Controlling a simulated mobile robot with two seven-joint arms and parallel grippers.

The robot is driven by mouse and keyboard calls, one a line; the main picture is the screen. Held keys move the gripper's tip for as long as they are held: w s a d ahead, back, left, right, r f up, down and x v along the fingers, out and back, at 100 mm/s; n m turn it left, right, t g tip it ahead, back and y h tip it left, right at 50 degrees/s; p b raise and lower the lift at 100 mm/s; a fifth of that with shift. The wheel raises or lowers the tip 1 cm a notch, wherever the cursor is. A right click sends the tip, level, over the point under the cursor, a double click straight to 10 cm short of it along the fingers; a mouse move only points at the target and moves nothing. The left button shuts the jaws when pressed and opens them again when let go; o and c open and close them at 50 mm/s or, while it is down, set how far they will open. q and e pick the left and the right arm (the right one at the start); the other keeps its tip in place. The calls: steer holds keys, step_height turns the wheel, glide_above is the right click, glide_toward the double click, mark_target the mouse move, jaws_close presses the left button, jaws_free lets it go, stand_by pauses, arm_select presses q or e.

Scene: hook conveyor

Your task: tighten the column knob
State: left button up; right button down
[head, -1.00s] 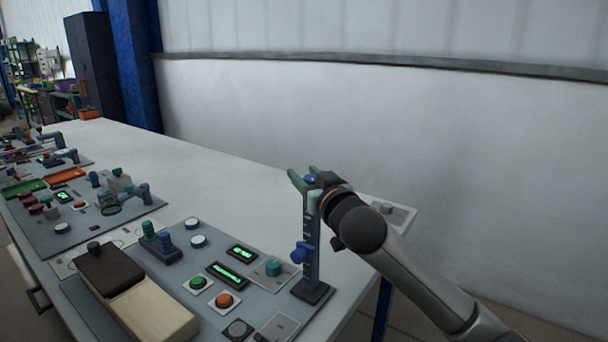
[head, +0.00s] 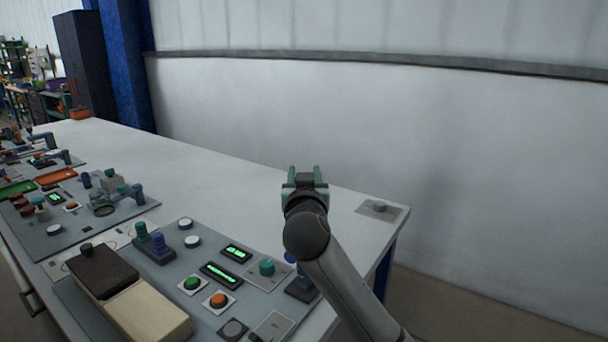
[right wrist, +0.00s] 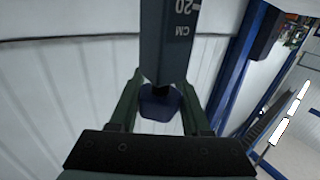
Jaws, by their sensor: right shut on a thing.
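My right gripper (head: 306,172) is at the top of the measuring column, with its two green fingers upright in the head view. In the right wrist view the fingers are on either side of the dark blue column knob (right wrist: 160,103), shut on it. The knob sits at the end of the dark grey column (right wrist: 168,40), which carries a "20 CM" mark. In the head view my arm hides most of the column and the knob. The column's dark foot (head: 301,291) shows beside the arm. My left gripper is not in view.
The grey panel around the column holds a teal knob (head: 267,267), green displays (head: 221,273), a green button (head: 192,284) and an orange button (head: 218,300). A dark and cream box (head: 145,315) stands at the front.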

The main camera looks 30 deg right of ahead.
steer(key=shift+c, duration=1.8)
jaws_free()
steer(key=shift+s, duration=0.1)
steer(key=v, duration=1.2)
steer(key=shift+s+b, duration=0.2)
steer(key=shift+b, duration=0.15)
